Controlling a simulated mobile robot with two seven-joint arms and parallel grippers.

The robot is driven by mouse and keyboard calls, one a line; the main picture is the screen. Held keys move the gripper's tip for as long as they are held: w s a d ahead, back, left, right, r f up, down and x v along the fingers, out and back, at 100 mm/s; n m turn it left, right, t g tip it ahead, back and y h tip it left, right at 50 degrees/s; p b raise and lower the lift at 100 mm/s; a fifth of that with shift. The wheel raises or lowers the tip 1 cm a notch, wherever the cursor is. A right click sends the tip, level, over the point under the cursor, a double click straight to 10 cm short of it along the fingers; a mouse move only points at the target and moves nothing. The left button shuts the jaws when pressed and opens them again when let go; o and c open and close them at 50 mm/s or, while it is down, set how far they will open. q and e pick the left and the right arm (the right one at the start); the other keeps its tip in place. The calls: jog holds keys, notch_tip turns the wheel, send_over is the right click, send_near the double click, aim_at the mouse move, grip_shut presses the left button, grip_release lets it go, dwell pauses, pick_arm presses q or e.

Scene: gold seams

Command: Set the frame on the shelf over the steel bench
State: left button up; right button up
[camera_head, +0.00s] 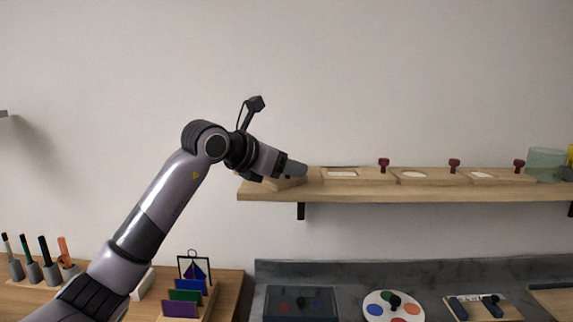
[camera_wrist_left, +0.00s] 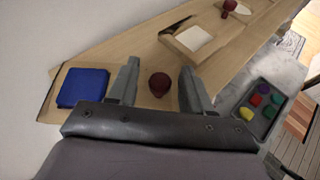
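A thin dark frame (camera_head: 181,267) with a ring on top and a purple shape inside stands on the wooden bench at lower left. The wooden shelf (camera_head: 400,190) runs along the wall over the grey steel bench (camera_head: 350,268). My left gripper (camera_head: 299,169) is at the shelf's left end and hides part of it. In the left wrist view, the gripper (camera_wrist_left: 160,70) is open, with nothing held. A dark red knob (camera_wrist_left: 159,84) shows in the gap between its fingers; I cannot tell how far below them it is. My right gripper is not in view.
A blue pad (camera_wrist_left: 84,87) on a wooden tray is at the shelf's left end. Several wooden trays and dark red knobs (camera_head: 384,162) line the shelf; a greenish glass container (camera_head: 546,165) stands at right. Below are a paint palette (camera_head: 378,309) and a dark tray (camera_head: 300,302).

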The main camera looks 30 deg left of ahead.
pick_arm(q)
jog(key=b+v, duration=0.2)
jog(key=v, duration=1)
dwell(0.3)
